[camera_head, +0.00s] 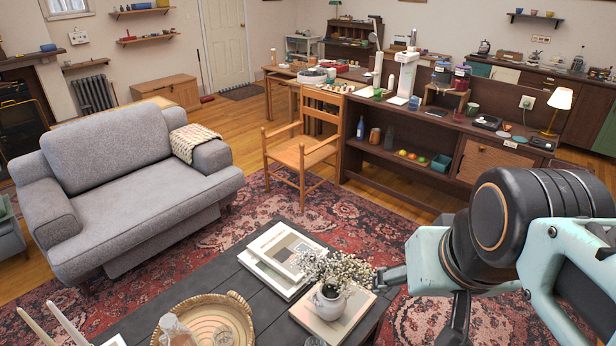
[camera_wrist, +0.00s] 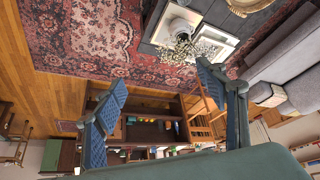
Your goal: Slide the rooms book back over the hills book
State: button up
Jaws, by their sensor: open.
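On the dark coffee table (camera_head: 185,293), a pale book with a grey-and-tan picture on its cover (camera_head: 288,248) lies on another white book (camera_head: 266,277), whose edge sticks out at the near left. I cannot read either title, so I cannot tell which is rooms or hills. The stack also shows in the wrist view (camera_wrist: 221,47). My gripper (camera_head: 424,302) is at the table's right side, apart from the stack, with the vase between them in the picture. In the wrist view my gripper (camera_wrist: 157,92) has its blue fingers wide apart with nothing between them.
A white vase of small flowers (camera_head: 328,303) stands on another pale book (camera_head: 312,323) between the stack and my gripper. A round woven tray (camera_head: 236,310) with glassware is at the near left. A grey sofa (camera_head: 120,160) and wooden chair (camera_head: 300,155) stand beyond the table.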

aim_at(278, 246)
jog(key=z, duration=0.15)
jog(key=i+l, duration=0.1)
jog(key=l, duration=0.25)
jog(key=i+l, duration=0.1)
jog(key=l, duration=0.2)
jog(key=i+l+z, duration=0.15)
jog(key=l, duration=0.25)
jog(key=i+l+z, duration=0.1)
jog(key=i+l, duration=0.2)
jog(key=i+l+z, duration=0.35)
jog(key=i+z, duration=0.35)
jog(key=i, duration=0.15)
jog(key=i+l+u, duration=0.1)
jog(key=i, duration=0.45)
jog(key=i+l+u, duration=0.1)
jog(key=i, duration=0.5)
jog(key=i+u, duration=0.5)
jog(key=u, duration=0.15)
jog(key=i+u, duration=0.55)
jog(key=u, duration=0.15)
jog(key=i+j+u, duration=0.1)
jog(key=u, duration=0.3)
jog(key=i+l+u, duration=0.1)
jog(key=i+u, duration=0.4)
jog(key=u, duration=0.25)
jog(key=i+u, duration=0.15)
jog(key=u, duration=0.2)
jog(key=i+u, duration=0.15)
jog(key=u, duration=0.25)
